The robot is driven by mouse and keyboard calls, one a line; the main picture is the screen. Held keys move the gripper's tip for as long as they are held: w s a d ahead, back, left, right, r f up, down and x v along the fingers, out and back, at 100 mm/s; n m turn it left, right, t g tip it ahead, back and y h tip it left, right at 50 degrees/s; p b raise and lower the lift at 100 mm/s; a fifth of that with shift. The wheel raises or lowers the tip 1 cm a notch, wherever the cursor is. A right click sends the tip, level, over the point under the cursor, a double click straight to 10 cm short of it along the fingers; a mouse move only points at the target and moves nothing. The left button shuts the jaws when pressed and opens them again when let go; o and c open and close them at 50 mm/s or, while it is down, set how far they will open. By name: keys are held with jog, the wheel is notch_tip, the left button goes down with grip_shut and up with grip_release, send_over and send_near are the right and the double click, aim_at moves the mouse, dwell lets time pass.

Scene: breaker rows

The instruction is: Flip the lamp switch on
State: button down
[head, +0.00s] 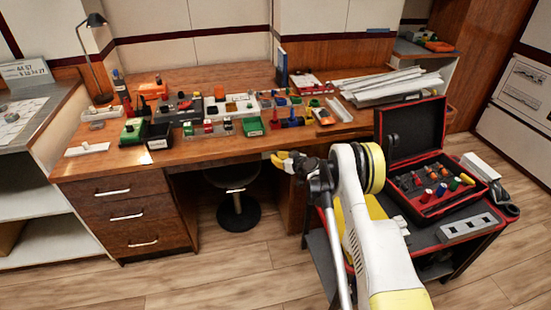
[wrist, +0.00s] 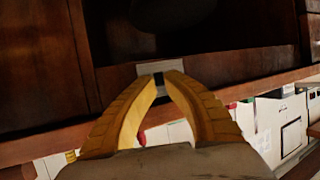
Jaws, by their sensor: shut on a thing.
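The desk lamp (head: 96,20) stands at the back left of the wooden desk, its dark head bent over. A white plate with a small raised part (head: 88,148) lies at the desk's front left. A pale block (head: 100,113) lies near the lamp's foot. I cannot tell which of these, if either, is the lamp switch. My gripper (head: 275,158) is in front of the desk's front edge, far to the right of the lamp. In the wrist view its yellow fingers (wrist: 160,80) are shut on a small pale and dark piece (wrist: 149,68), which I cannot identify.
The desk (head: 145,157) carries rows of coloured breaker parts (head: 225,105) and trays. Papers (head: 390,85) lie at its right. A red-trimmed open case (head: 432,190) sits on a cart beside my arm. A stool (head: 238,210) stands under the desk. Floor at front left is clear.

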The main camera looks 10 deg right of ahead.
jog(key=shift+w+d+n+g+y, duration=0.15)
jog(key=shift+n+g+y, duration=0.15)
jog(key=shift+n+y, duration=0.35)
jog(key=c, duration=1.4)
grip_release()
jog(key=shift+f, duration=0.15)
jog(key=v, duration=1.2)
jog(key=shift+d, duration=0.1)
